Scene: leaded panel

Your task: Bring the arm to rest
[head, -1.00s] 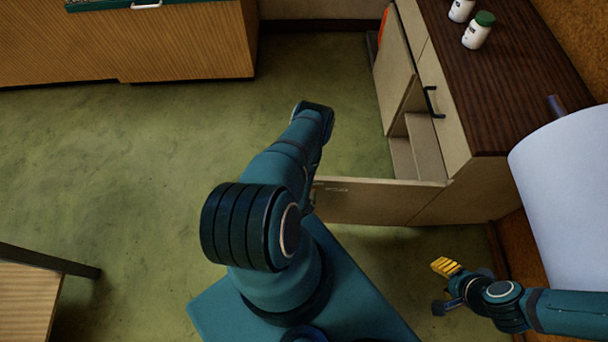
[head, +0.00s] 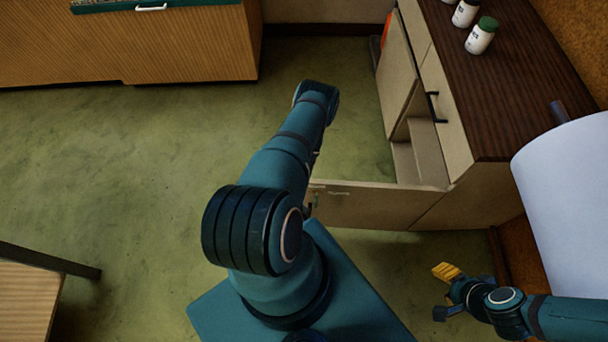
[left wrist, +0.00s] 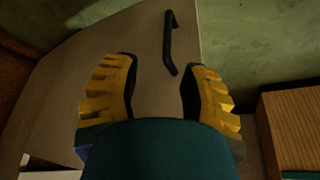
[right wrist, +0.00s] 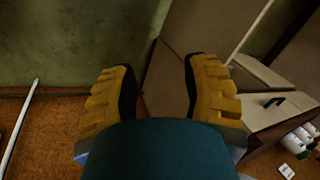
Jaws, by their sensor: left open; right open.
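My left arm (head: 285,160) reaches forward over the floor in the head view. Its gripper is mostly hidden behind the arm, near the swung-out cabinet door (head: 370,206). In the left wrist view my left gripper (left wrist: 162,68) is open and empty, with a pale panel and a black bar handle (left wrist: 170,42) beyond its fingertips. I cannot judge the gap to the handle. My right gripper (head: 446,288) is at the lower right in the head view, in front of the cabinet. In the right wrist view it (right wrist: 158,68) is open with nothing between its fingers.
The cabinet (head: 465,200) with a dark top (head: 500,105) stands at right, open at the front. Several bottles (head: 481,36) stand on top. A white curved surface (head: 570,190) is at far right. A wooden table (head: 28,300) is at lower left. The green floor at left is clear.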

